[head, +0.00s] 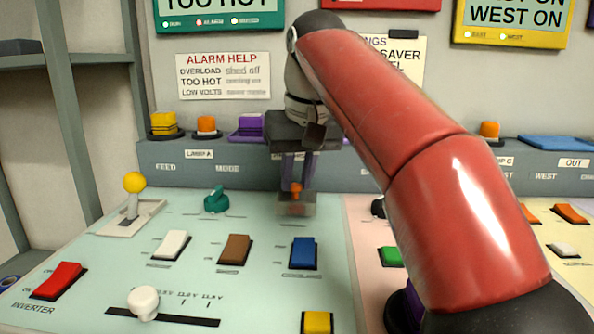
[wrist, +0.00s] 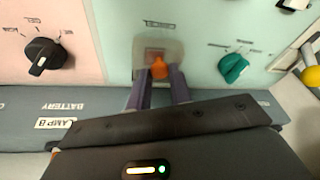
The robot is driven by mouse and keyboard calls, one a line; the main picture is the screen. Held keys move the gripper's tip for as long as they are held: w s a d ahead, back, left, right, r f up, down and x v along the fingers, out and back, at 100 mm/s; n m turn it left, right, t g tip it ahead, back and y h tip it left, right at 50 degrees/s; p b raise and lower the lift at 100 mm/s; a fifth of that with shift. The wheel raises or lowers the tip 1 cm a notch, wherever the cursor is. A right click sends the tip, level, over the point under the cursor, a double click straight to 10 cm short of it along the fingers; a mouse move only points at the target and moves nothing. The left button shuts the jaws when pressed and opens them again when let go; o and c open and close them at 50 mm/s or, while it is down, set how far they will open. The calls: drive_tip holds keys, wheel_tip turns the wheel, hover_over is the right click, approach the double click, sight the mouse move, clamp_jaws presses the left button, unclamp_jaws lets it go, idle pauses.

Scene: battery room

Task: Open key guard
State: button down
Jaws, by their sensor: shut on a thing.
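The key guard is a small clear box (head: 297,207) on the pale green panel, in the middle of the head view. An orange knob (head: 295,188) stands up at its top. In the wrist view the guard (wrist: 172,47) looks see-through, with a reddish shape under it and the orange knob (wrist: 158,68) at its near edge. My gripper (head: 296,182) reaches down to it from above and behind. Its two purple-grey fingers (wrist: 160,76) are shut on the orange knob of the guard. The guard looks down over the panel; the key itself is not clear.
A teal knob (head: 216,199) stands left of the guard. White, brown and blue rocker switches (head: 303,253) lie in front of it. A yellow-topped lever (head: 134,184) stands at far left. A grey ledge (head: 218,172) runs behind. My red arm hides part of the right side.

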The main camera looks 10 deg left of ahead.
sight(299, 190)
drive_tip(key=c, duration=1.3)
unclamp_jaws()
drive_tip(key=shift+o, duration=0.2)
drive_tip(key=shift+r, duration=0.15)
drive_tip(key=shift+v, duration=1.35)
drive_tip(key=s+d+b, duration=0.3)
drive_tip(key=s+d, duration=0.4)
drive_tip(key=s, duration=0.2)
drive_tip(key=shift+s, duration=0.3)
drive_tip(key=shift+d, duration=0.1)
